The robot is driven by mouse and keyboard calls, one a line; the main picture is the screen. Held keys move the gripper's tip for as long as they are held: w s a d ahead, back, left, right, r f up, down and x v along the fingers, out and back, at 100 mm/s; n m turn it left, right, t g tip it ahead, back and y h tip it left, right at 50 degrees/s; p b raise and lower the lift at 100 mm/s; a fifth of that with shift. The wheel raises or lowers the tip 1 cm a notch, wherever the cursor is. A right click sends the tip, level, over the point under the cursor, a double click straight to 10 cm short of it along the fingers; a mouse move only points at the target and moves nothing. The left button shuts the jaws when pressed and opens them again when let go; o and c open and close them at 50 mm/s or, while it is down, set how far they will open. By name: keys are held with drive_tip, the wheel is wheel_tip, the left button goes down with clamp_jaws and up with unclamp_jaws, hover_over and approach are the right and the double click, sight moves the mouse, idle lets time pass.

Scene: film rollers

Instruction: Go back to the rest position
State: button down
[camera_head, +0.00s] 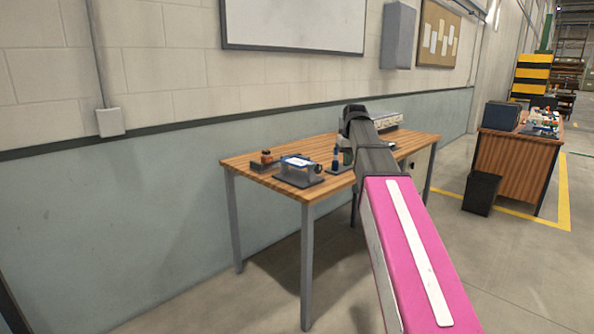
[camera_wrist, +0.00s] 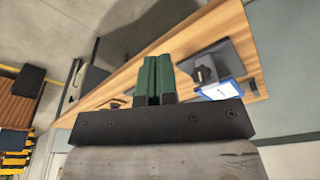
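My gripper (camera_wrist: 157,80) shows in the wrist view with its two green fingers side by side and no clear gap between them. I see nothing held in it. In the head view my pink and black arm reaches over the wooden table and mostly hides the gripper. On the table (camera_head: 232,163) stands a grey device with a blue-and-white top (camera_head: 298,163) on a dark base. It also shows in the wrist view (camera_wrist: 222,88), to the right of the fingers and apart from them.
A small block with an orange-red knob (camera_head: 267,157) sits at the table's left end. A light box (camera_head: 386,121) is at the back. A second desk (camera_head: 512,152) and a black bin (camera_head: 481,192) are at right.

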drive_tip(key=s+f+m, duration=0.1)
drive_tip(key=s+f, duration=0.7)
drive_tip(key=f, duration=0.5)
drive_tip(key=s+f+g, duration=0.1)
drive_tip(key=s+f, duration=0.7)
drive_tip(key=f, duration=0.5)
drive_tip(key=s+f+m+g, duration=0.1)
drive_tip(key=s+f, duration=0.8)
drive_tip(key=f, duration=0.5)
drive_tip(key=shift+m+h, duration=0.3)
